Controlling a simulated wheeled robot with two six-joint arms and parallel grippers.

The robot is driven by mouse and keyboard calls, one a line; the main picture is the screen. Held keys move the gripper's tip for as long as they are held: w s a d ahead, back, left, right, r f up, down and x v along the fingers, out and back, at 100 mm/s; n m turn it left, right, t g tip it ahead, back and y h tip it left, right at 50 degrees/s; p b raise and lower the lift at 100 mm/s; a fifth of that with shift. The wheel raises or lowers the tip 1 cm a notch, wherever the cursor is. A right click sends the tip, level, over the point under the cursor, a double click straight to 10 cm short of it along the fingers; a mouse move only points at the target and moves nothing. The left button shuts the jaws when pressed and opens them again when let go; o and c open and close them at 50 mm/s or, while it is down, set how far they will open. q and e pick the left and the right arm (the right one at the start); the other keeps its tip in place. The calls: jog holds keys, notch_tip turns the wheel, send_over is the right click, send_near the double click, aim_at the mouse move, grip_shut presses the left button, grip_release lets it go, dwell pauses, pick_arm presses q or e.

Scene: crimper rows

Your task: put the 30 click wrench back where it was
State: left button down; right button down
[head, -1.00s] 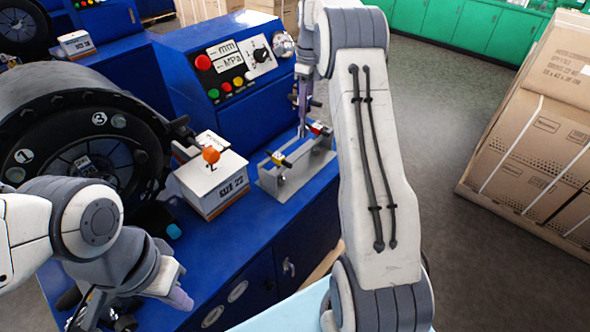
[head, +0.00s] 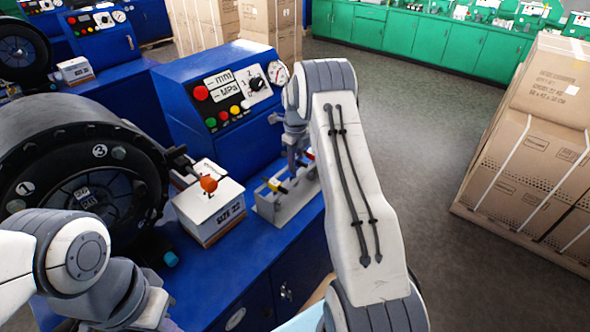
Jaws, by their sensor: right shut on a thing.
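A grey metal rack (head: 269,208) stands on the blue bench beside the white box. A wrench with a yellow part (head: 277,186) lies in it, and a red part (head: 309,155) shows at its far end. My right gripper (head: 293,165) is over the far end of the rack, pointing down and shut on a click wrench. The wrench is mostly hidden by the gripper and arm; I cannot read its number or tell whether it touches the rack. My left gripper (head: 155,314) is at the bottom edge, partly cut off; its jaws cannot be made out.
The black crimper head (head: 75,165) is further left. A blue control panel (head: 232,95) with buttons and gauge rises behind. Stacked cartons (head: 530,150) stand right, across open floor.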

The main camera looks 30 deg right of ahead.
jog(key=shift+f+p, duration=0.7)
jog(key=shift+f, duration=1.3)
jog(key=c, duration=0.6)
grip_release()
jog(key=shift+f, duration=0.1)
jog(key=shift+r+b, duration=0.35)
jog(key=shift+r, duration=0.1)
notch_tip(320, 180, up, 10)
jog(key=b, duration=0.3)
jog(key=shift+r, duration=0.65)
